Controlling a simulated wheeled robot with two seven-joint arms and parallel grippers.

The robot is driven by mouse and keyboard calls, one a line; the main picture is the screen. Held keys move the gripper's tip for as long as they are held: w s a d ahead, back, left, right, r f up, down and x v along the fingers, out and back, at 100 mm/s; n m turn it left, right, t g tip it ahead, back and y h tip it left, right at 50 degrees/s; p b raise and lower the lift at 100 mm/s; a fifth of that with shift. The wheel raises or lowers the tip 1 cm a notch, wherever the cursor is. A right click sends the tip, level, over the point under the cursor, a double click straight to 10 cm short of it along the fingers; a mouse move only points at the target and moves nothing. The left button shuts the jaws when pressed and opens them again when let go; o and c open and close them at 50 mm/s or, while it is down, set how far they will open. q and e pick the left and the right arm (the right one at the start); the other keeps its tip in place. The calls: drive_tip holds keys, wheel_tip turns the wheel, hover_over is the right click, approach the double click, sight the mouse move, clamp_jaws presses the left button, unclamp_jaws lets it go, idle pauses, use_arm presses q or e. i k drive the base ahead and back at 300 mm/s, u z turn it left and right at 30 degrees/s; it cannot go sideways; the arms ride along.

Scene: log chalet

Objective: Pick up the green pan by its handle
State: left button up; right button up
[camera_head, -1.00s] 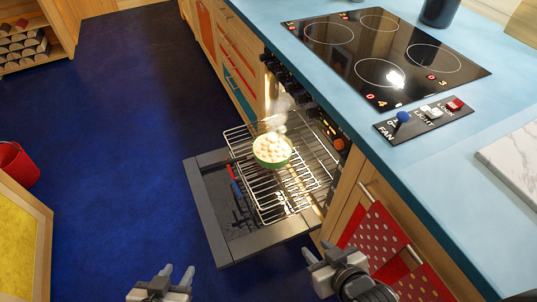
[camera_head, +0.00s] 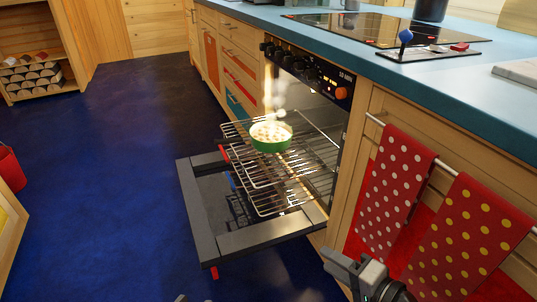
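The green pan (camera_head: 271,143) sits on the pulled-out wire rack of the open oven and holds pale, lumpy food, with steam rising above it. I cannot clearly make out its handle. My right gripper (camera_head: 333,263) is at the bottom edge, right of centre, partly cut off. Its fingers look apart and empty, well in front of and below the pan. Only a sliver of my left gripper (camera_head: 181,298) shows at the bottom edge, too little to tell its state. Neither gripper touches the pan.
The oven door (camera_head: 265,238) is folded down, and wire racks (camera_head: 285,196) stick out over it. Dotted red towels (camera_head: 394,190) hang on a rail at the right. The blue counter (camera_head: 440,90) with the black hob (camera_head: 370,31) is above. The blue floor (camera_head: 120,190) is clear at left.

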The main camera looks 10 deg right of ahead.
sight(271, 136)
drive_tip(key=k, duration=1.6)
drive_tip(key=u, duration=0.8)
drive_tip(key=i, duration=4.3)
drive_tip(key=z, duration=0.9)
drive_tip(key=i, duration=0.35)
drive_tip(key=z, duration=2)
